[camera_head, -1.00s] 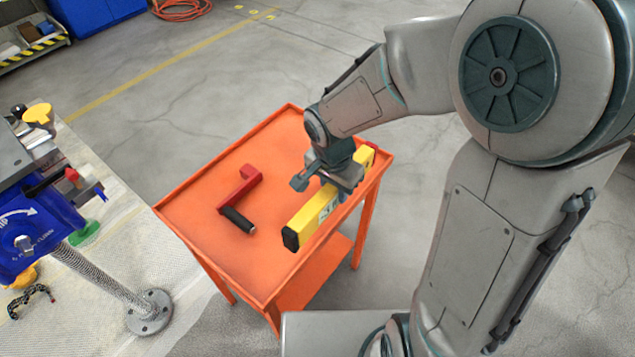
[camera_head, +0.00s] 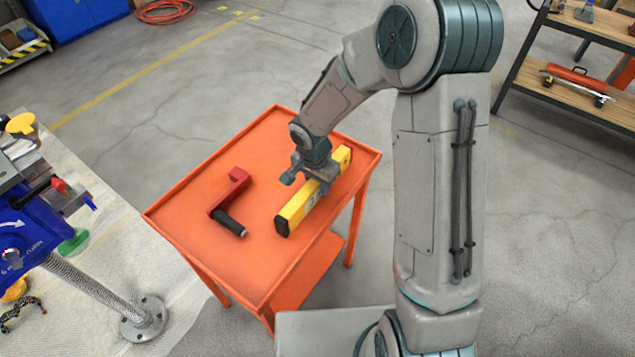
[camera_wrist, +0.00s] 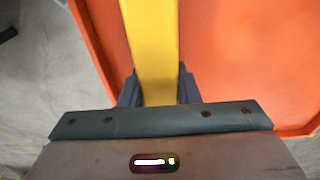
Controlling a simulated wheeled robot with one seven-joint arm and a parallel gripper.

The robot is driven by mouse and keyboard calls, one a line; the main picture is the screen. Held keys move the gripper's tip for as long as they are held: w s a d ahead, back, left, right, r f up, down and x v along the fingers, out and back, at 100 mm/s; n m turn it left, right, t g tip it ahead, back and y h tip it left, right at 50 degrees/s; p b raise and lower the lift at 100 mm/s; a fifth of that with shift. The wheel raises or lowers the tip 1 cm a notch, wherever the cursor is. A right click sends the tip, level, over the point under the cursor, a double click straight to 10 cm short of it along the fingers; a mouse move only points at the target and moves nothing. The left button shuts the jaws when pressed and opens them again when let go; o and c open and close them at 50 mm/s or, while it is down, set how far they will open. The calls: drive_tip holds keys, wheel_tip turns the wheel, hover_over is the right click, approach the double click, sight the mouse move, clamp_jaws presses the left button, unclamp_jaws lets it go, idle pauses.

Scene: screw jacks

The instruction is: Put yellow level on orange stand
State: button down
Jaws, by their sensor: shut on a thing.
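The orange stand (camera_head: 190,214) is a small two-tier table in the middle of the head view. The yellow level (camera_head: 294,212) is a long bar with a dark end, over the right part of the stand's top. I cannot tell for sure whether it touches the top. My gripper (camera_head: 318,180) is above the stand and shut on the middle of the level. In the wrist view the yellow level (camera_wrist: 150,45) runs between the dark fingers (camera_wrist: 158,88), with the orange top (camera_wrist: 235,60) behind it. The fingers hide part of the level.
A red crank with a black handle (camera_head: 231,199) lies on the stand, left of the level. Shelves (camera_head: 570,90) are at the upper right.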

sight(314, 182)
drive_tip(key=shift+f, duration=0.25)
drive_tip(key=c, duration=1.1)
unclamp_jaws()
drive_tip(key=shift+r, duration=0.1)
drive_tip(key=r, duration=0.8)
drive_tip(key=s+a+r, duration=0.1)
drive_tip(key=r, duration=0.3)
drive_tip(key=shift+s+p, duration=0.1)
drive_tip(key=shift+p, duration=0.2)
drive_tip(key=s+d+r+n, duration=0.2)
drive_tip(key=s+d+r, duration=0.1)
drive_tip(key=s+d, duration=0.1)
drive_tip(key=s+d+r+n+t, duration=0.1)
drive_tip(key=s+d+r+n, duration=0.2)
drive_tip(key=s, duration=0.4)
drive_tip(key=s+d+r+n, duration=0.2)
drive_tip(key=s+d+r, duration=0.1)
drive_tip(key=s+d, duration=0.3)
drive_tip(key=shift+s+r+t+y, duration=0.15)
drive_tip(key=shift+r+t+y, duration=0.2)
drive_tip(key=shift+t+y, duration=0.05)
